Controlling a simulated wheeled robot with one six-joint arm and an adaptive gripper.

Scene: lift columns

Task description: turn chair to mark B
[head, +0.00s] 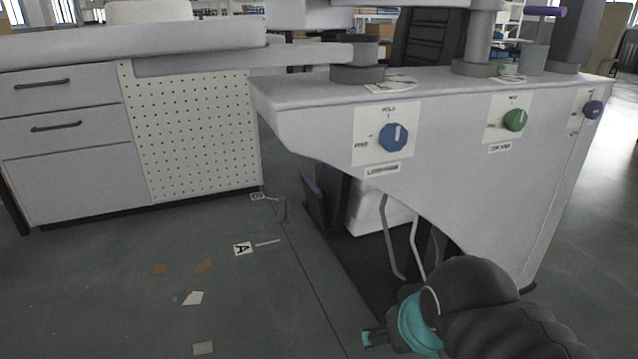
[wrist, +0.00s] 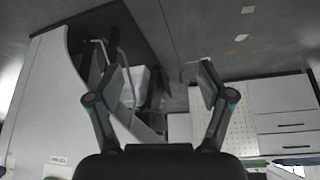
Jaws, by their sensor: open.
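A dark chair back (head: 428,38) shows behind the grey unit in the head view; its seat and base are hidden. Mark B (head: 257,196) is a small white floor label near the pegboard cabinet, with a pale line beside it. Mark A (head: 242,249) lies nearer, also with a pale line. My gripper (head: 372,338) is low at the front of the grey unit, apart from the marks and the chair back. In the wrist view my gripper (wrist: 162,82) has its two fingers spread with nothing held between them.
The grey unit (head: 440,120) carries a blue knob (head: 393,137), a green knob (head: 515,120) and a purple knob (head: 593,108). Bent metal rods (head: 388,235) and a white block (head: 365,208) are under it. Paper scraps (head: 194,298) lie on the open floor at left.

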